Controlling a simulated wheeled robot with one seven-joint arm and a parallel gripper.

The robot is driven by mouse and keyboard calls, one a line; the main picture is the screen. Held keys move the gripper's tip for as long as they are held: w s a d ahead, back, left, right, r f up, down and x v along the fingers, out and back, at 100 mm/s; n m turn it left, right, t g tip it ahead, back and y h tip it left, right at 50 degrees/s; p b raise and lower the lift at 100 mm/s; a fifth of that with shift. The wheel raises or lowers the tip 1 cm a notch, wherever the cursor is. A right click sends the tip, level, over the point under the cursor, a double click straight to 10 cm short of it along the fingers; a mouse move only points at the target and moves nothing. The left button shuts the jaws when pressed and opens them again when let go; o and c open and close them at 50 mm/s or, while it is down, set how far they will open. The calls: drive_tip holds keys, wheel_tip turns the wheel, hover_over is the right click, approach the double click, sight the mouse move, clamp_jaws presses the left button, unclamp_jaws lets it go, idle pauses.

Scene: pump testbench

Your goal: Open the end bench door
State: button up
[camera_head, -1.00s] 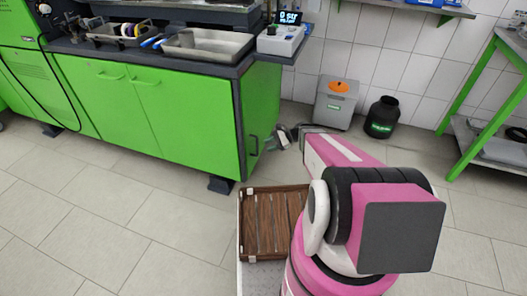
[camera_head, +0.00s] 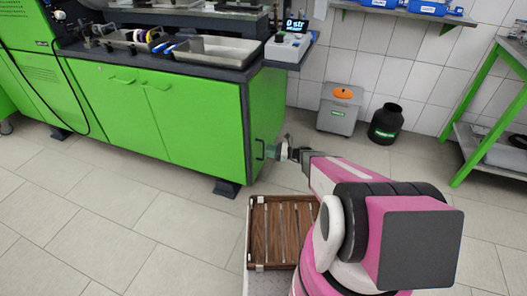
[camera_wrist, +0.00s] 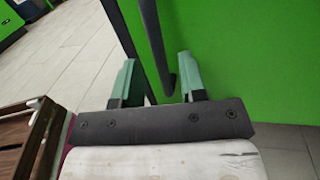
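The end bench door (camera_head: 268,110) is the green panel on the right end of the green bench, and it looks shut. Its dark upright bar handle (camera_head: 260,149) sits low near the bench's front corner. My gripper (camera_head: 272,151) is beside the handle, pointing left. In the wrist view my gripper (camera_wrist: 157,76) has its two green fingers apart. The dark handle (camera_wrist: 158,45) runs between the fingers in that picture, against the green door (camera_wrist: 245,50). I cannot tell whether a finger touches it.
A wooden crate (camera_head: 252,235) stands on my base, left of my arm. A grey bin (camera_head: 338,110) and a black container (camera_head: 386,123) stand by the back wall. A green-framed shelf (camera_head: 463,155) is at right. The floor in front of the bench is clear.

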sight(263, 159)
drive_tip(key=shift+w+a, duration=0.15)
drive_tip(key=shift+a, duration=0.75)
drive_tip(key=shift+w+a, duration=0.1)
drive_tip(key=shift+a, duration=0.75)
drive_tip(key=shift+c, duration=0.3)
clamp_jaws()
